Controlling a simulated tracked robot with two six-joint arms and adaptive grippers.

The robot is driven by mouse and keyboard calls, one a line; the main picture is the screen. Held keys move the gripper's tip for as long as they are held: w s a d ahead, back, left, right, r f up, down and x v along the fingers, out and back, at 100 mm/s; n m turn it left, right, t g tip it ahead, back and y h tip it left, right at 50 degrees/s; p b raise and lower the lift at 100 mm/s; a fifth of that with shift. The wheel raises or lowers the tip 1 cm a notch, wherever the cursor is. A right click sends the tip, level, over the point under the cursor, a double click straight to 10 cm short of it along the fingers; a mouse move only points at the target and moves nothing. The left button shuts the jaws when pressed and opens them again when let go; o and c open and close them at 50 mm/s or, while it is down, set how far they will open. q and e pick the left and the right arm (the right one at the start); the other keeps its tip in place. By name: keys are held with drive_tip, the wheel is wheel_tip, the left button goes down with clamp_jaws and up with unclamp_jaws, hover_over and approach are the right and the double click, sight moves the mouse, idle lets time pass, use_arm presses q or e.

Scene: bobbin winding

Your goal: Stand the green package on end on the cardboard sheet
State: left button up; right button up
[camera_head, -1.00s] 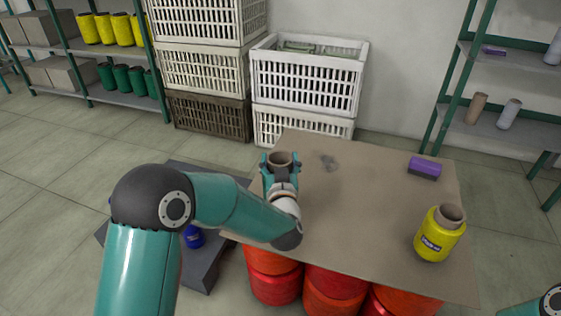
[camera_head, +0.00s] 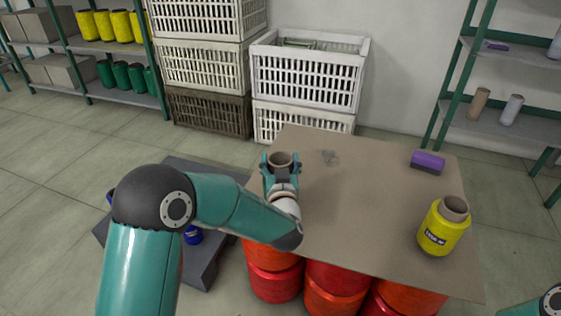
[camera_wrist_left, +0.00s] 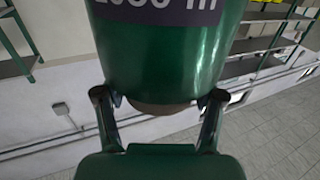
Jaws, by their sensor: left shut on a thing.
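My left gripper (camera_head: 280,163) is over the left part of the brown cardboard sheet (camera_head: 345,210), shut on the green package. In the left wrist view the green package (camera_wrist_left: 165,55) fills the upper middle, with a dark label and a finger on each side. I cannot tell whether its lower end touches the sheet. My right gripper is out of view; only part of that arm shows at bottom right.
Red packages (camera_head: 335,287) are under the sheet. White crates (camera_head: 308,75) stand behind. The sheet's middle is clear.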

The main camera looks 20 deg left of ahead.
use_arm(q)
drive_tip(key=shift+f+b, duration=0.7)
drive_tip(key=shift+f, duration=0.2)
drive_tip(key=o, duration=1.5)
drive_tip(key=shift+f, duration=0.1)
